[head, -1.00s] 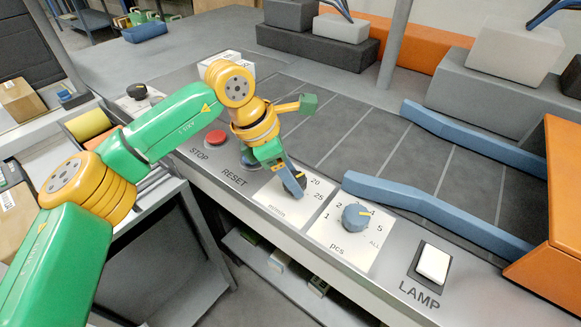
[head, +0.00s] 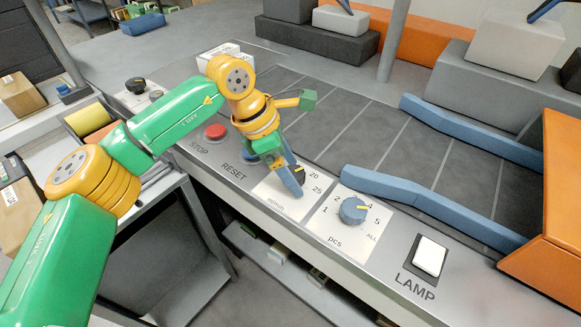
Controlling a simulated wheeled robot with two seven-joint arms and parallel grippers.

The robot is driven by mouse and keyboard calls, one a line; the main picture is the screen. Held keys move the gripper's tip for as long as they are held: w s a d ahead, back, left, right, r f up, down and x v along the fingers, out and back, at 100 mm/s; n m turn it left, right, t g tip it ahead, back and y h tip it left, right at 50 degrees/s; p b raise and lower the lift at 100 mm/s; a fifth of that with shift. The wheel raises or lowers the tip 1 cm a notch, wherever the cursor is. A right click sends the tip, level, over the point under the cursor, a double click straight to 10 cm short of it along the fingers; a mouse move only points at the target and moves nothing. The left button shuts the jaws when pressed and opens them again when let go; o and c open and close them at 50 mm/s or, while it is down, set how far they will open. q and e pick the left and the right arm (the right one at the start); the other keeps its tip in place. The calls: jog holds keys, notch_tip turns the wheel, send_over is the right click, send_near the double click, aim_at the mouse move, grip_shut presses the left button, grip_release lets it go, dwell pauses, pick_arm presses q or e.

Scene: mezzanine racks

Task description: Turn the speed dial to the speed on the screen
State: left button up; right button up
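The black speed dial (head: 300,174) is on a white plate (head: 272,202) marked m/min, with 20 and 25 showing on its right. My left gripper (head: 294,182) points down at this dial, with a blue finger in front of it. The finger and wrist hide much of the dial and the left part of its scale. I cannot tell whether the fingers grip the dial or only stand beside it, nor where its pointer is. No screen with a readable speed is in view. My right gripper is not in view.
A blue pcs dial (head: 353,211) sits just right of the speed plate. A white LAMP switch (head: 430,257) is farther right. A red STOP button (head: 215,132) and a partly hidden blue RESET button (head: 250,156) are to the left. Blue guide rails (head: 430,205) edge the dark conveyor (head: 370,140).

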pick_arm(q)
jog(key=v, duration=0.7)
jog(key=shift+a, duration=0.1)
